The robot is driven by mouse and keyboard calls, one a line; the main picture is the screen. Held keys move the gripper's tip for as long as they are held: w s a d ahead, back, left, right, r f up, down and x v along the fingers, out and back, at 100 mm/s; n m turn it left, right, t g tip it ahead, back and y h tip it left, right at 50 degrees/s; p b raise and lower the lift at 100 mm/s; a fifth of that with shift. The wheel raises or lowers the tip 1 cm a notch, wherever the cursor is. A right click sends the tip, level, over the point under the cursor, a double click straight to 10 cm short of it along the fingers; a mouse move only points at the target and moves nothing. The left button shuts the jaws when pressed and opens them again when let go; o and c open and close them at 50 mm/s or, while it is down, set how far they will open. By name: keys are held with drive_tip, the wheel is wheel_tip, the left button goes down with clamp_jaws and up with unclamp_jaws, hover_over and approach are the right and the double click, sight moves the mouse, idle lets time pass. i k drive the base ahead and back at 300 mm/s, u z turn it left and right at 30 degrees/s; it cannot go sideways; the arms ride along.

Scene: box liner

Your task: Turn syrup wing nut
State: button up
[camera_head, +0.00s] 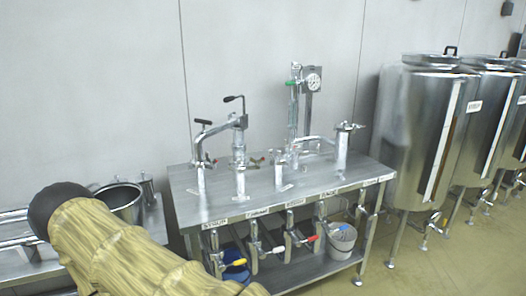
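A steel filling bench (262,190) stands in the middle of the head view. It carries upright pipe fittings, including a lever-topped one (239,130) and a capped cylinder (342,150) at the right. Small red handles sit near the fittings. Labels line the bench's front edge; the leftmost label (215,224) may read syrup, but it is too small to be sure. I cannot pick out a wing nut at this size. My tan-covered arm (110,245) fills the lower left, left of and in front of the bench. My gripper does not show.
Taps with yellow, red and blue handles hang under the bench's front edge. A white bucket (342,243) stands on its lower shelf. Large steel tanks (425,140) line the right. A steel pot (122,200) is at the left behind my arm. The floor at lower right is clear.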

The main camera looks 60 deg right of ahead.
sight(211, 162)
drive_tip(key=z, duration=0.75)
drive_tip(key=i, duration=0.65)
drive_tip(key=z, duration=0.65)
